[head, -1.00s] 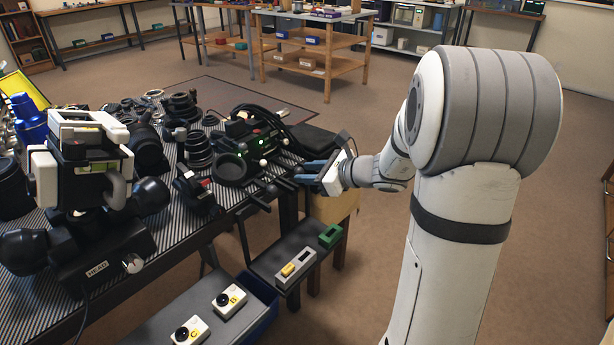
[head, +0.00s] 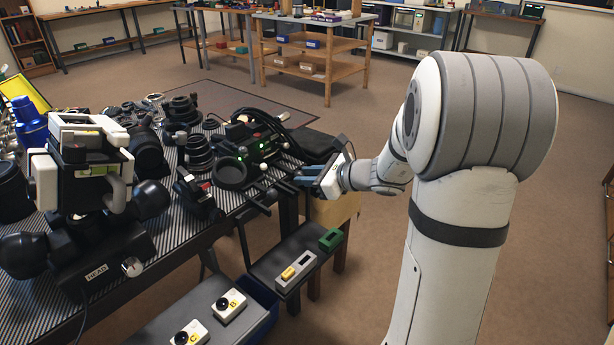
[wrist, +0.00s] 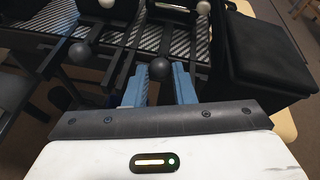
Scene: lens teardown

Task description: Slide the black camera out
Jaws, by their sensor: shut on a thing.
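A black camera-like unit with green lights (head: 262,146) and a round black ring sits near the right end of the striped table. Several black rods tipped with balls stick out of its near side. My gripper (head: 306,179) is at these rods, just off the table's right edge. In the wrist view its blue fingers (wrist: 160,88) stand on both sides of a black ball knob (wrist: 160,69). They are shut on this knob's rod, though the contact is partly hidden. Two pale balls and another dark ball show farther off in the wrist view.
A black box (wrist: 262,52) stands close to the right of my fingers. Open floor lies behind.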

